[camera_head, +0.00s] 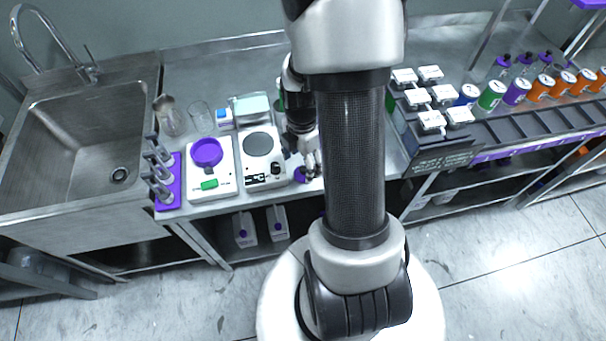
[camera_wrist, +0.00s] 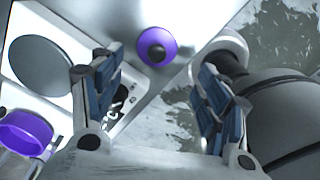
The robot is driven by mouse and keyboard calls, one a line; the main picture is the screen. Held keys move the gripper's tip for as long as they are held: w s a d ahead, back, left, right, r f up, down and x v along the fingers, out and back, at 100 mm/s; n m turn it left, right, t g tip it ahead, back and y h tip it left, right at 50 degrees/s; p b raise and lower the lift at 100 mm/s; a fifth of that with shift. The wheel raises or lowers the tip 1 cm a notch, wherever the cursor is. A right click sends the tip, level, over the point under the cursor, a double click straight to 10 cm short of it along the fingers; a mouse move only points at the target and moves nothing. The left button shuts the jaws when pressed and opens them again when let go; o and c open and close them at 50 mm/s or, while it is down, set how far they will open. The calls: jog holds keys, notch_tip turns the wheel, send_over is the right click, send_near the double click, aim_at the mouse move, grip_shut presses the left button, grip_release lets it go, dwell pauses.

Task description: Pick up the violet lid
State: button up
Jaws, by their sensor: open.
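The violet lid (camera_wrist: 146,38) is a round violet disc with a dark knob at its centre. In the wrist view it lies on the pale counter near the edge, just beyond and between the fingertips. In the head view a small violet patch of it (camera_head: 300,175) shows beside my gripper (camera_head: 311,168), at the counter's front edge, partly hidden by the arm. In the wrist view my gripper (camera_wrist: 160,70) is open, its blue-padded fingers wide apart with nothing between them. The fingers look apart from the lid.
A white hotplate (camera_head: 259,143) with a grey disc stands left of the lid. Further left, a violet dish (camera_head: 207,152) sits on a white device. A sink (camera_head: 75,130) is at far left. Right of my arm are a dark rack (camera_head: 440,160) with white-topped items and several coloured cans.

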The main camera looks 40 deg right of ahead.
aim_at(303, 168)
jog(key=f, duration=0.2)
jog(key=f+b, duration=0.1)
jog(key=d+f+b, duration=0.1)
jog(key=f, duration=0.1)
jog(key=shift+w+f, duration=0.3)
jog(key=shift+r, duration=0.1)
jog(key=shift+c, duration=0.3)
jog(key=c, duration=0.9)
